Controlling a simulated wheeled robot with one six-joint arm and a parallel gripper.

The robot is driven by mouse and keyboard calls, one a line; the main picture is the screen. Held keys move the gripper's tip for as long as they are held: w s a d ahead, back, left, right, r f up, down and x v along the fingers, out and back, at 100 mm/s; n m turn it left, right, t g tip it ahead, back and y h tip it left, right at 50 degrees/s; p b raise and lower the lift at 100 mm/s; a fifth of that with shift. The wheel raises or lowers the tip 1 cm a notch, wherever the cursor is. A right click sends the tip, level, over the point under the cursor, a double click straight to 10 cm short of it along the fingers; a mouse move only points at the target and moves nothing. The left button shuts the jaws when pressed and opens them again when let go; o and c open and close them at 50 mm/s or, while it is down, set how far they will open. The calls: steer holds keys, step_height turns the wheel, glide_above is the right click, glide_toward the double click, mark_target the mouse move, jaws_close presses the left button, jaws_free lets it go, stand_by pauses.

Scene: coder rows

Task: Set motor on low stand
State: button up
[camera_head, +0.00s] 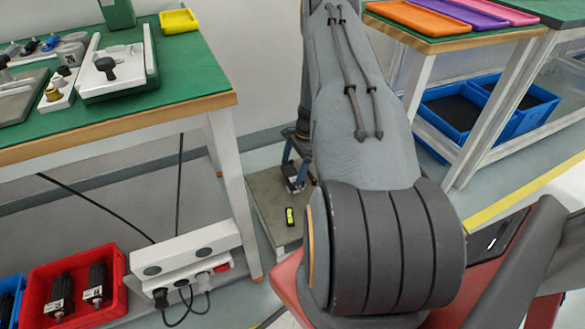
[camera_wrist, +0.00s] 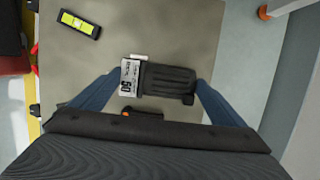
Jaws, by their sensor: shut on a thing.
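The motor (camera_wrist: 170,79) is a dark ribbed cylinder with a white label at its left end in the wrist view. My gripper (camera_wrist: 157,86) has its blue fingers shut on it, one at each end. The low stand (camera_wrist: 205,35) is a grey-beige plate beneath the motor. In the head view, the motor (camera_head: 294,178) shows small beside my arm, over the low stand (camera_head: 268,190). My gripper (camera_head: 299,150) is partly hidden by my arm there. I cannot tell whether the motor touches the stand's top.
A yellow-green spirit level (camera_head: 290,216) lies on the stand, apart from the motor. A red bin (camera_head: 72,270) with dark motors stands at lower left, near a white power box (camera_head: 185,255). A green-topped workbench (camera_head: 180,75) is at left; another table with trays (camera_head: 420,18) is at right.

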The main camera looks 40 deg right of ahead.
stand_by(0.3)
steer(key=o, duration=1)
steer(key=shift+f, duration=0.1)
steer(key=p+v, duration=0.1)
steer(key=v, duration=0.7)
steer(key=shift+p, duration=0.4)
